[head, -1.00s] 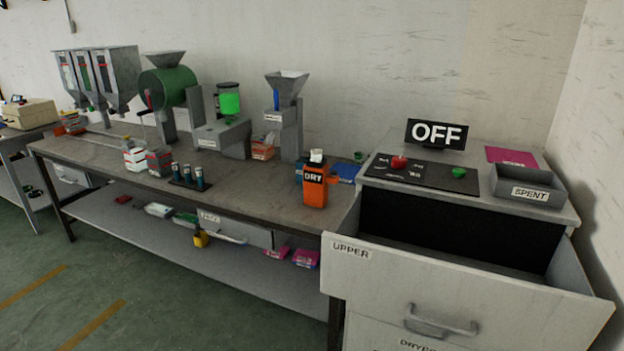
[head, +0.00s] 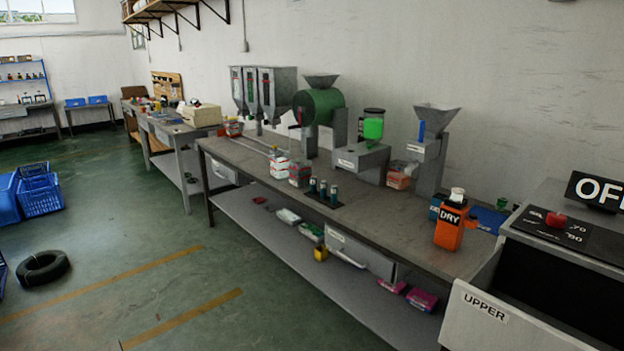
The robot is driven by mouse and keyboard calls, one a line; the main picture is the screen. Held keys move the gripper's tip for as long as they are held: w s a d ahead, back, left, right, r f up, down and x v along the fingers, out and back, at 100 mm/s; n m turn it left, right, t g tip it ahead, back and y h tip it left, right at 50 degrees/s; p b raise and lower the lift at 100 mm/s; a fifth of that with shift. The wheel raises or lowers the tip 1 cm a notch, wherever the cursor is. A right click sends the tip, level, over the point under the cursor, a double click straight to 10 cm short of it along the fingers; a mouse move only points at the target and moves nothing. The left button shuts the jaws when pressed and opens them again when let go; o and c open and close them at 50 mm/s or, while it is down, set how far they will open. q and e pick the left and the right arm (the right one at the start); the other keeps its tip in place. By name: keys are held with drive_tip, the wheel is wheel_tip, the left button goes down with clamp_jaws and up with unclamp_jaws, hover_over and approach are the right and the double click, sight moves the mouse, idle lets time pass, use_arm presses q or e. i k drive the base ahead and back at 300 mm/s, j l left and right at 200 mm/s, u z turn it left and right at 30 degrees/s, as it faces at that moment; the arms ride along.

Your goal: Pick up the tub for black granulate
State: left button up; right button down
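Several small tubs with red and white labels stand on the long workbench (head: 360,218) in the head view. One tub (head: 279,167) and a darker tub (head: 299,175) stand side by side near the front edge. Another tub (head: 232,127) is at the bench's far left end, and one (head: 399,176) sits beside the grey hopper machine (head: 431,150). The labels are too small to read, so I cannot tell which tub is for black granulate. Neither of my grippers is in view.
An open drawer marked UPPER (head: 486,307) juts out at the lower right. An orange DRY container (head: 450,230) stands near the bench's right end. Blue crates (head: 41,194) and a tyre (head: 43,266) lie on the left floor; the floor before the bench is clear.

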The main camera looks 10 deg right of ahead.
sight(300, 169)
drive_tip(key=i+l+u, duration=0.1)
drive_tip(key=u, duration=0.35)
drive_tip(key=l+u, duration=0.25)
drive_tip(key=u, duration=0.2)
drive_tip(key=i+l+u, duration=0.15)
drive_tip(key=u, duration=0.25)
drive_tip(key=l+u, duration=0.3)
drive_tip(key=u, duration=0.15)
drive_tip(key=i+l+u, duration=0.15)
drive_tip(key=u, duration=0.25)
drive_tip(key=l+u, duration=0.65)
drive_tip(key=u, duration=0.2)
drive_tip(key=l+u, duration=0.45)
drive_tip(key=l, duration=0.9)
drive_tip(key=l+z, duration=0.15)
drive_tip(key=z, duration=0.2)
drive_tip(key=l+z, duration=0.3)
drive_tip(key=z, duration=0.35)
drive_tip(key=i, duration=0.05)
